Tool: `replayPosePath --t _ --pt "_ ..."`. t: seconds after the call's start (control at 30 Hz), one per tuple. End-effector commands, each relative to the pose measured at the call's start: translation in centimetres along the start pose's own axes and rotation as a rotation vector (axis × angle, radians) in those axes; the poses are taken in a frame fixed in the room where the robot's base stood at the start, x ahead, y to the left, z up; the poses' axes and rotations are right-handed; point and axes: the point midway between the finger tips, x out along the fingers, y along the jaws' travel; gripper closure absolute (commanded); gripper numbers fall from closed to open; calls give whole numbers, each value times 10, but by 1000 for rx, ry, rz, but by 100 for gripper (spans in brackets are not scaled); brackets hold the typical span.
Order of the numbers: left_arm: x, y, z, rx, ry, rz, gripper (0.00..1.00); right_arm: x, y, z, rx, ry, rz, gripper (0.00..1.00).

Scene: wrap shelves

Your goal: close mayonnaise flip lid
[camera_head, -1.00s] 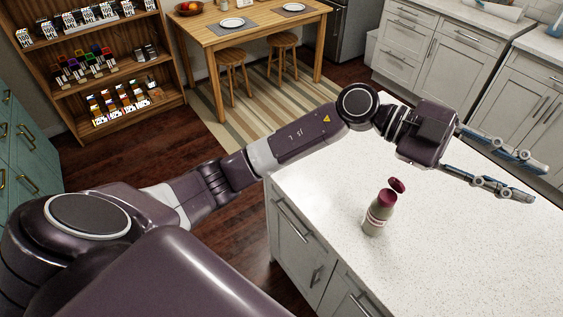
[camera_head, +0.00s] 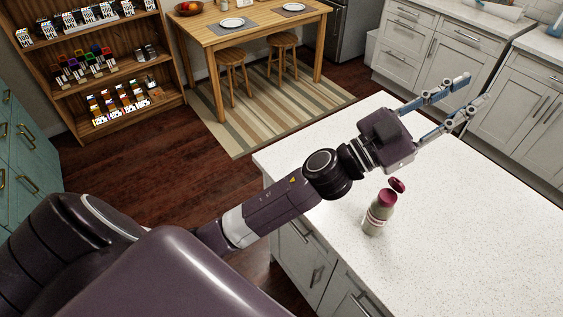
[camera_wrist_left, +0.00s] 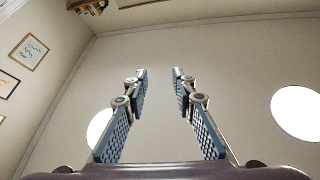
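The mayonnaise bottle (camera_head: 377,216) stands upright on the white speckled counter (camera_head: 470,240) in the head view. Its dark red flip lid (camera_head: 397,185) is open, tilted up to the right of the red cap (camera_head: 387,197). My left gripper (camera_head: 475,88) is open and empty, above the far part of the counter, up and to the right of the bottle. In the left wrist view, my left gripper's two blue padded fingers (camera_wrist_left: 160,75) stand apart with nothing between them. The bottle is not in that view. My right gripper is not in view.
The counter is clear around the bottle. A wooden table (camera_head: 262,32) with stools and a wooden shelf (camera_head: 95,65) holding small boxes stand at the back. White cabinets (camera_head: 440,50) line the far right. The wrist view faces walls and pictures (camera_wrist_left: 28,52).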

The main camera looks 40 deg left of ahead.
Motion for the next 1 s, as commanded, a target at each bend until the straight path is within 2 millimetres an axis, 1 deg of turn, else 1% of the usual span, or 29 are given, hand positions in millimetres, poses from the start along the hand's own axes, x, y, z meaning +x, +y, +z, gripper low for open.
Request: replayPosePath --t 0.2,0.37,0.5,0.8,1.0 --pt "-23 -28 27 -23 -99 -150 75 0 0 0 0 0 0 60" --pt "-42 -44 46 -34 -176 -236 75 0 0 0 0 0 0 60" --pt "-60 -56 64 -44 -249 -306 75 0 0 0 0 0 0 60" --pt "-105 -71 102 -64 -415 -423 75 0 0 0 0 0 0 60" --pt "-137 -75 126 -79 -533 -482 75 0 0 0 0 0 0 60"
